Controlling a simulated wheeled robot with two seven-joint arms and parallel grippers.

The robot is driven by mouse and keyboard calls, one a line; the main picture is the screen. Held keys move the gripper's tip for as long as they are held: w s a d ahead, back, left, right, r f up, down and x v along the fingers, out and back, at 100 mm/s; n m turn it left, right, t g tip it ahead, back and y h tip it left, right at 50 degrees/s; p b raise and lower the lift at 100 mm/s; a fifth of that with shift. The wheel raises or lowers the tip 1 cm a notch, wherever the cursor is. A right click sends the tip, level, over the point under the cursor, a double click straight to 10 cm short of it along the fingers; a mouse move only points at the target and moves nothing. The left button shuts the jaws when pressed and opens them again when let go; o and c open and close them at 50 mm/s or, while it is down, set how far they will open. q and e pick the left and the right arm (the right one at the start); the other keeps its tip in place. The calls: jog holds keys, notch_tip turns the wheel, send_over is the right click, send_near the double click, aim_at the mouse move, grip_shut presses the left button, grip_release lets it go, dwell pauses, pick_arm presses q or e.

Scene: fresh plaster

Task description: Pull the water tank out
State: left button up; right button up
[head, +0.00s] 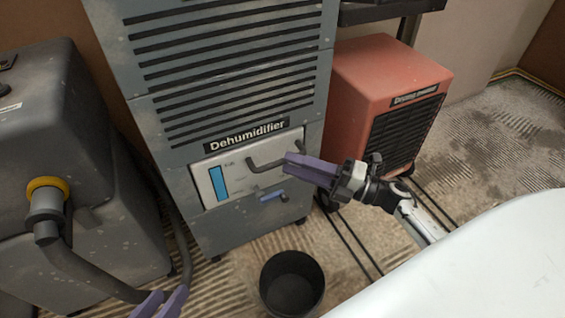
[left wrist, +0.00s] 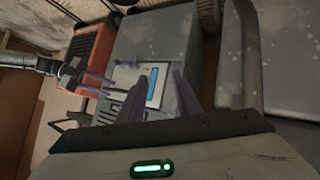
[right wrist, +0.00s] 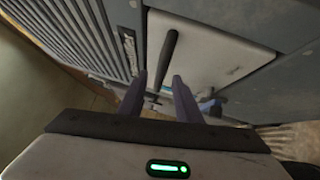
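The water tank (head: 230,180) is a pale front panel with a blue level strip, low in the grey dehumidifier (head: 180,120). It looks seated in the cabinet. Its dark bar handle (head: 265,164) shows in the right wrist view (right wrist: 168,60) too. My right gripper (head: 290,165) is at the handle's right part. In the right wrist view its fingers (right wrist: 163,90) are apart, with the handle's end between or just beyond them; contact is unclear. A blue lever (head: 272,197) sits below the handle. My left gripper (head: 163,303) is open and empty, low at the left; it faces the cabinet.
A black bucket (head: 292,284) stands on the floor before the cabinet. A red heater-like unit (head: 385,90) stands at the right. A large grey machine (head: 60,130) with a hose (head: 85,270) stands at the left. A pale surface (head: 470,270) fills the lower right.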

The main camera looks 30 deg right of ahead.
aim_at(282, 161)
jog(key=shift+x, duration=1.85)
grip_shut()
